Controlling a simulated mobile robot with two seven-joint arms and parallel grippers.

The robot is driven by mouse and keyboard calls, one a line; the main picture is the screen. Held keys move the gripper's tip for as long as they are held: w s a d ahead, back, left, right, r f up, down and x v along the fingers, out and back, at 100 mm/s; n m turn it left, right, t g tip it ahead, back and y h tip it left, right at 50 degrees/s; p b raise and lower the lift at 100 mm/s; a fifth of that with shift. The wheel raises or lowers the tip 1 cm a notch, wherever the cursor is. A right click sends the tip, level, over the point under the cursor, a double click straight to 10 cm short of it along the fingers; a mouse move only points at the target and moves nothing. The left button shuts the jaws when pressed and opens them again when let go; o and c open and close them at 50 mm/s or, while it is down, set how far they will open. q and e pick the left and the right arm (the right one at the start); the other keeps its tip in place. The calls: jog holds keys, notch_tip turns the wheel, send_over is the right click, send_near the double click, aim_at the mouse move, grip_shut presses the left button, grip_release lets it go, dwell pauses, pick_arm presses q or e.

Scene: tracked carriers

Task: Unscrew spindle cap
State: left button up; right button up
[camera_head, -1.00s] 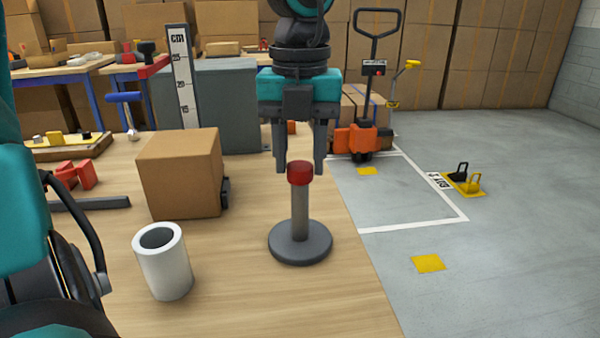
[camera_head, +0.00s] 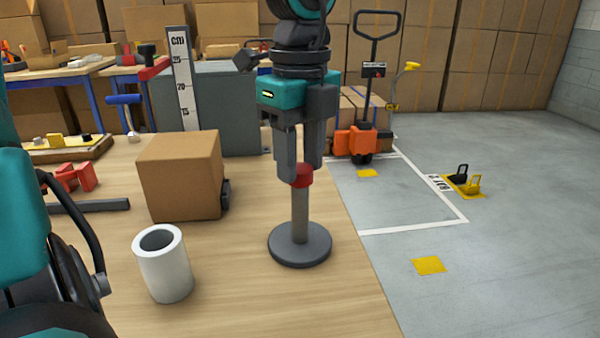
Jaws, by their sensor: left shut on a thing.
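A dark grey spindle (camera_head: 300,215) stands upright on a round dark base (camera_head: 300,253) near the table's right edge. A red cap (camera_head: 303,181) sits on its top. My left gripper (camera_head: 301,172) points straight down over the spindle and is shut on the red cap, with its fingers at either side of it. The near finger hides part of the cap. I cannot tell whether the cap is raised off its seat. My right gripper is not in view.
A cardboard box (camera_head: 180,175) and a white hollow cylinder (camera_head: 163,264) stand on the wooden table (camera_head: 255,300) left of the spindle. A grey bin (camera_head: 235,105) with a centimetre scale (camera_head: 183,80) is behind. The table is bare in front of the spindle.

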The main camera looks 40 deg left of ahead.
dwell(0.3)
pick_arm(q)
jog(key=shift+n, duration=0.9)
jog(key=shift+r+n, duration=0.15)
jog(key=shift+n, duration=0.95)
jog(key=shift+c, duration=0.4)
jog(key=shift+r, duration=0.2)
jog(key=shift+r+p, duration=1.05)
jog(key=shift+r, duration=0.2)
jog(key=shift+r+p, duration=1.25)
jog(key=shift+r, duration=0.55)
